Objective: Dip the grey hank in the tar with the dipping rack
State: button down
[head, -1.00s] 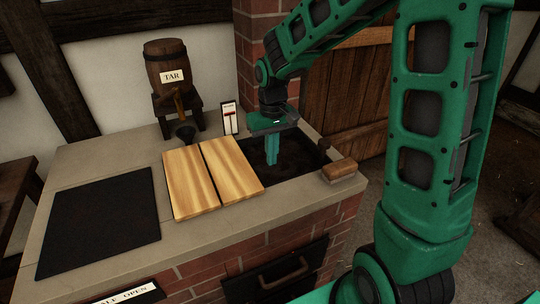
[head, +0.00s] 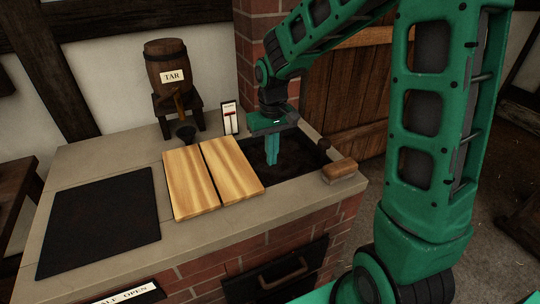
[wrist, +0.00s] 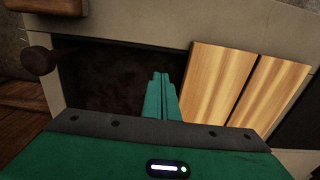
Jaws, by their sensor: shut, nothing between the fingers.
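My gripper (head: 272,160) is shut and empty, its green fingers pointing down over the dark open trough (head: 301,163) in the counter. In the wrist view the shut fingers (wrist: 161,78) stand in front of the trough's dark inside (wrist: 120,75), beside the wooden lid boards. A barrel labelled TAR (head: 166,62) stands on a dark stand at the back of the counter, with a spout over a small funnel. I cannot make out a grey hank or a dipping rack in either view.
Two pale wooden boards (head: 190,182) lie left of the trough. A wooden block (head: 339,170) sits at its right, and a dark knob (head: 324,144) behind. A gauge card (head: 229,119) stands at the back. A black mat (head: 100,220) lies bare at the left. A brick pillar (head: 259,70) rises behind.

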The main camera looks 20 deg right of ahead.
dwell(0.4)
jog(key=c, duration=2.3)
grip_release()
jog(key=o, duration=1)
jog(key=d+r, duration=0.1)
jog(key=d+m, duration=0.1)
jog(key=w+d+r+m, duration=0.1)
jog(key=d, duration=0.1)
jog(key=shift+d+r, duration=0.1)
jog(key=shift+r, duration=0.25)
jog(key=shift+o, duration=0.2)
jog(key=d+r, duration=0.1)
jog(key=d+r+m, duration=0.1)
jog(key=d, duration=0.1)
jog(key=d+r+m, duration=0.1)
jog(key=shift+w+d, duration=0.2)
jog(key=shift+d, duration=0.05)
jog(key=m, duration=0.5)
send_near(325, 141)
notch_tip(325, 141, down, 8)
jog(key=shift+w+f, duration=0.15)
